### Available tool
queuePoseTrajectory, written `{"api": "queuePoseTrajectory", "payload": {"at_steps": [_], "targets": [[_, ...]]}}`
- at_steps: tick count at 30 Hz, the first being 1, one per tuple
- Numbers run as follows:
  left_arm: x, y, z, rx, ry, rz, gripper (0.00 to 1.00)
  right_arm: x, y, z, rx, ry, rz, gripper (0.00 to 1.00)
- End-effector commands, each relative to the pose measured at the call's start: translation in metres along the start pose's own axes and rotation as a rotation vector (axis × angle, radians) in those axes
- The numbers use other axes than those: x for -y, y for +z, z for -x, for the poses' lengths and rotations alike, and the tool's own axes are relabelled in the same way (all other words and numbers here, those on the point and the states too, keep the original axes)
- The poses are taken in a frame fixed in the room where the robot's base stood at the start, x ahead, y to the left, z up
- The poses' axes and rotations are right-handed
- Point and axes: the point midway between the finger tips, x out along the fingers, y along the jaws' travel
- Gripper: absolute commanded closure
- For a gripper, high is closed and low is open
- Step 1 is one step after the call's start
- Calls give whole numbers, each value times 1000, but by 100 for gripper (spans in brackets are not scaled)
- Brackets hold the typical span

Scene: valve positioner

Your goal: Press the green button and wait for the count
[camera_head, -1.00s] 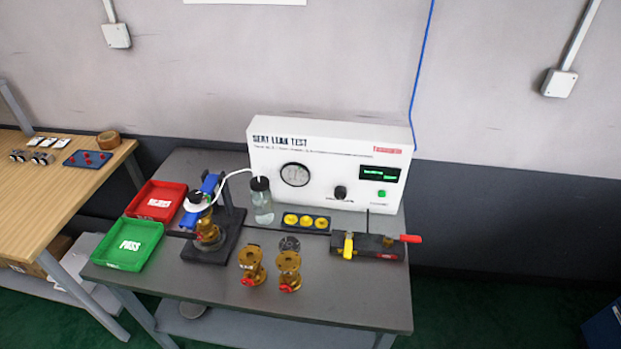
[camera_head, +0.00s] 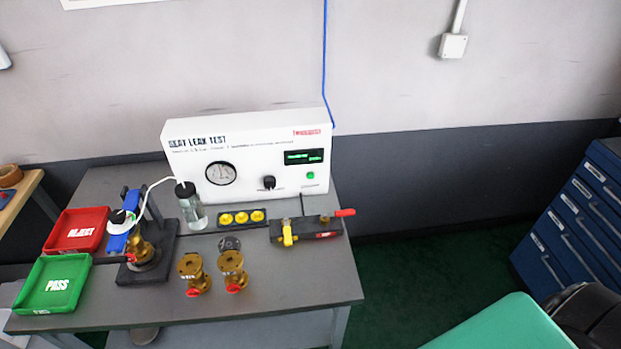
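The green button (camera_head: 310,175) is a small green spot at the lower right of the white seat leak test box (camera_head: 250,142). A dark display (camera_head: 304,157) with green lit text sits just above it; the text is too small to read. A round gauge (camera_head: 221,173) and a black knob (camera_head: 269,182) are on the same panel. A brass valve (camera_head: 143,249) stands in the black fixture at the left, with a white hose running to a clear bottle (camera_head: 193,210). Neither gripper shows in the head view, and nothing touches the button.
Two brass valves (camera_head: 193,272) (camera_head: 232,268) stand at the table front. A red reject tray (camera_head: 77,230) and green pass tray (camera_head: 54,284) are at left. A clamp with yellow and red handles (camera_head: 306,230) sits before the box. A blue drawer cabinet (camera_head: 575,225) stands right.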

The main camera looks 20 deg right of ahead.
Motion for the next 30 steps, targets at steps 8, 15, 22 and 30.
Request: {"api": "queuePoseTrajectory", "payload": {"at_steps": [8,15,22,30], "targets": [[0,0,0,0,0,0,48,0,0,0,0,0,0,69],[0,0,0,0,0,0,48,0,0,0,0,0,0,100],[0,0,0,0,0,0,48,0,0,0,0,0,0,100],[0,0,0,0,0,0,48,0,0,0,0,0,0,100]]}}
